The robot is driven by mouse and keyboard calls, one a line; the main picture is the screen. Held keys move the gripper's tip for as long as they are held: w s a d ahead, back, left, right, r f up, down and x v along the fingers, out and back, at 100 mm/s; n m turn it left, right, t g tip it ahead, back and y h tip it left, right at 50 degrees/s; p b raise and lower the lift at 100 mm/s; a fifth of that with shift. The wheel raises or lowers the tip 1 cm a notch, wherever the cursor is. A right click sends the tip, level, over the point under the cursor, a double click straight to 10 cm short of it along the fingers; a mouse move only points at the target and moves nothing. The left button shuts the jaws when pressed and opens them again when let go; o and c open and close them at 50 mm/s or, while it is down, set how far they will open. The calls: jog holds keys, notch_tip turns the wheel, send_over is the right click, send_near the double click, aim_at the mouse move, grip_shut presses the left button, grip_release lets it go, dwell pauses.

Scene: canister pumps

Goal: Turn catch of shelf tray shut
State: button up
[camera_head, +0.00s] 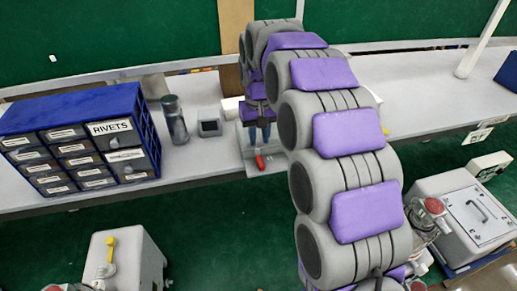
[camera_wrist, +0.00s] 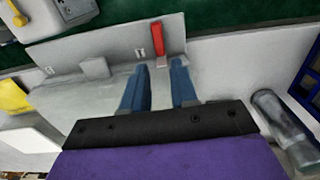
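The shelf tray (camera_head: 275,166) is a light grey tray at the shelf's front edge, partly hidden behind my arm. Its floor and upright wall (camera_wrist: 105,45) show in the wrist view. The catch is a small red lever (camera_head: 260,162) on the tray's front wall. In the wrist view the red catch (camera_wrist: 157,38) stands roughly upright, just beyond my fingertips and in line with the gap between them. My gripper (camera_head: 259,140) has two blue fingers, over the tray. In the wrist view my gripper (camera_wrist: 159,66) is open, with nothing between its fingers. I cannot tell whether a fingertip touches the wall.
A blue drawer cabinet (camera_head: 60,115) labelled RIVETS, a dark cylinder (camera_head: 174,120) and a small grey box (camera_head: 210,122) stand left of the tray. The dark cylinder also shows in the wrist view (camera_wrist: 283,125). A grey box with a yellow lever (camera_head: 125,262) is below left.

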notch_tip(320, 180, up, 9)
jog(key=shift+r, duration=0.15)
dwell(0.4)
jog(key=shift+w+a, duration=0.1)
